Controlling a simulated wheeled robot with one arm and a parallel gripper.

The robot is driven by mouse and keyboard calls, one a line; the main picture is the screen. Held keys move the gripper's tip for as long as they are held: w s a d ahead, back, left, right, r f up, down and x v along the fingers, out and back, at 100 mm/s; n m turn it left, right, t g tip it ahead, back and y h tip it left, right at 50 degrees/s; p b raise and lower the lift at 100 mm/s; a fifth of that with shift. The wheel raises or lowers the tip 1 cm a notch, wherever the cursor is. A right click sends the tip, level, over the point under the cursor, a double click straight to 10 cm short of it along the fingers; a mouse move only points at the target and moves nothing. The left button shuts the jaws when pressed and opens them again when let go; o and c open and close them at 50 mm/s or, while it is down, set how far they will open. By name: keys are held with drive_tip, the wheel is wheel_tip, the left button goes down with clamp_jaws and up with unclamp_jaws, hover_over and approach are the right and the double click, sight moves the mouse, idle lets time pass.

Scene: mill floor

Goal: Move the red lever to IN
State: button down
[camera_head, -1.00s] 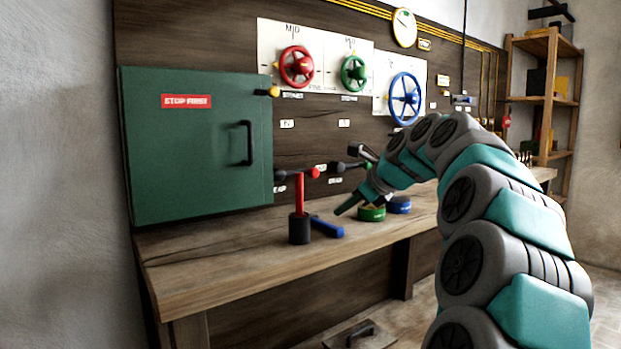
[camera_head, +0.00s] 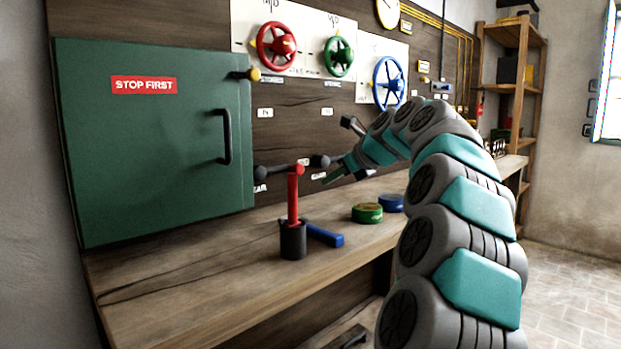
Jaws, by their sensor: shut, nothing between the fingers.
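The red lever sticks out sideways from a dark pivot (camera_head: 260,171) on the wall board, just right of the green cabinet. Its red knob (camera_head: 298,170) lines up with the top of an upright red-handled tool, which partly covers it. Small label plates sit above and below the lever, too small to read surely. A second dark pivot (camera_head: 320,161) is to its right, its lever partly hidden by my gripper. My gripper (camera_head: 330,178) is shut and empty, right of the red knob and apart from it in the picture; the depth between them is unclear.
The red tool (camera_head: 293,198) stands in a black cup (camera_head: 293,242) in front of the lever, beside a blue bar (camera_head: 326,236). Green (camera_head: 367,212) and blue (camera_head: 391,203) tins stand on the bench (camera_head: 200,290). The green cabinet (camera_head: 150,150) stands out at left. Valve wheels hang above.

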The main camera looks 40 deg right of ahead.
sight(284, 170)
drive_tip(key=x, duration=1)
drive_tip(key=shift+s, duration=0.1)
drive_tip(key=shift+w+a+r, duration=0.1)
drive_tip(key=shift+w+r, duration=0.05)
drive_tip(key=shift+r, duration=0.45)
drive_tip(key=shift+w+a+r, duration=0.1)
drive_tip(key=shift+w+r, duration=0.05)
drive_tip(key=shift+r, duration=0.45)
drive_tip(key=shift+w+a+r, duration=0.1)
drive_tip(key=shift+w+r, duration=0.05)
drive_tip(key=shift+r, duration=0.65)
drive_tip(key=shift+a, duration=0.1)
drive_tip(key=shift+r, duration=0.1)
drive_tip(key=shift+r, duration=0.1)
drive_tip(key=shift+r+p, duration=0.1)
drive_tip(key=shift+p, duration=0.2)
